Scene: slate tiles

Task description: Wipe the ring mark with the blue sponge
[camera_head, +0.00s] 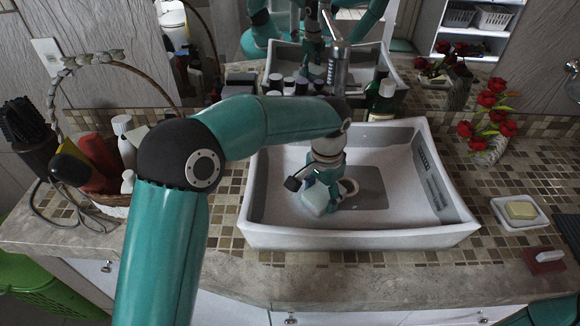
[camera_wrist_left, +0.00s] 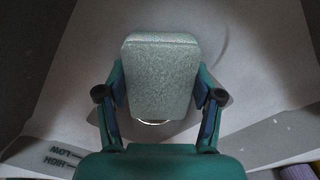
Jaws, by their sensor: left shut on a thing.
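The sponge (camera_head: 314,199), pale blue-grey in this light, is in the white sink basin (camera_head: 262,215). My left gripper (camera_head: 323,180) reaches down into the basin and is shut on the sponge. In the left wrist view the sponge (camera_wrist_left: 162,75) sits between the two fingers of the left gripper (camera_wrist_left: 160,97), over the pale basin surface. I cannot tell whether it touches the basin floor. A faint dark curve, perhaps the ring mark (camera_wrist_left: 224,48), shows right of the sponge's far end; the sponge may hide part of it. My right gripper is out of view.
The basin walls surround my left gripper. The faucet (camera_head: 338,65) stands behind it. Red flowers (camera_head: 489,112), a soap dish (camera_head: 537,220) and a red-based brush (camera_head: 545,258) are right of the basin. A basket of bottles (camera_head: 105,199) stands left. The front counter strip is clear.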

